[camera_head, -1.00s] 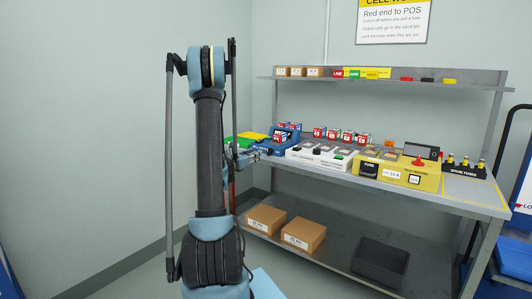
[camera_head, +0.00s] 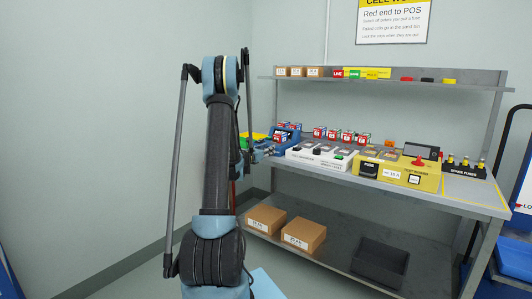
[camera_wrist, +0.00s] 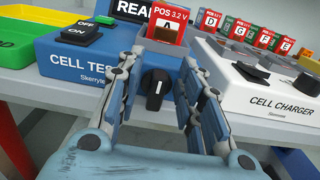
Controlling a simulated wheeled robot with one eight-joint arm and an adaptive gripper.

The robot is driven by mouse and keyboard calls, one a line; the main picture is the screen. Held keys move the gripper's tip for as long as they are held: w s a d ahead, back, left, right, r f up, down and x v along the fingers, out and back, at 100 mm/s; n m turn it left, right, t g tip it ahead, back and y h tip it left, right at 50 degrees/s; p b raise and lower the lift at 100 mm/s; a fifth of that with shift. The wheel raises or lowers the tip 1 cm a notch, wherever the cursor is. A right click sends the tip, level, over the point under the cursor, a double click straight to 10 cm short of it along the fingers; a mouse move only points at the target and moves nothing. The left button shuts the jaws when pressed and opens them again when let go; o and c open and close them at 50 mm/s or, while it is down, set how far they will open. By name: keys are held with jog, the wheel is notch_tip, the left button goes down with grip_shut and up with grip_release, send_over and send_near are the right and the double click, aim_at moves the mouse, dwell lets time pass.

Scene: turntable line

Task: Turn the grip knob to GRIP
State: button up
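The black knob (camera_wrist: 156,86) sits on the front face of the blue cell tester (camera_wrist: 85,68). A white line on it stands close to upright. Any GRIP lettering around it is hidden or too small to read. My gripper (camera_wrist: 157,66) is open, with one finger left and one right of the knob and gaps between. A red cell marked POS 3.2 V (camera_wrist: 168,29) stands in the tester above the knob. In the head view my gripper (camera_head: 268,151) is at the front of the blue tester (camera_head: 292,133); the knob is hidden there.
A black ON/OFF switch (camera_wrist: 78,30) is on the tester's left. The white cell charger (camera_wrist: 255,92) stands close on the right, with several red cells (camera_wrist: 240,30) behind. A green and yellow tray (camera_wrist: 15,45) lies left. The yellow fuse tester (camera_head: 425,180) is farther right.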

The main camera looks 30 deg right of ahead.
jog(key=shift+a, duration=0.1)
grip_shut()
jog(key=m, duration=0.6)
jog(key=s+d+f+m, duration=0.1)
jog(key=m, duration=1)
jog(key=shift+s+d+f+m, duration=0.15)
jog(key=shift+s+f+m, duration=0.2)
jog(key=shift+m, duration=0.05)
dwell(0.4)
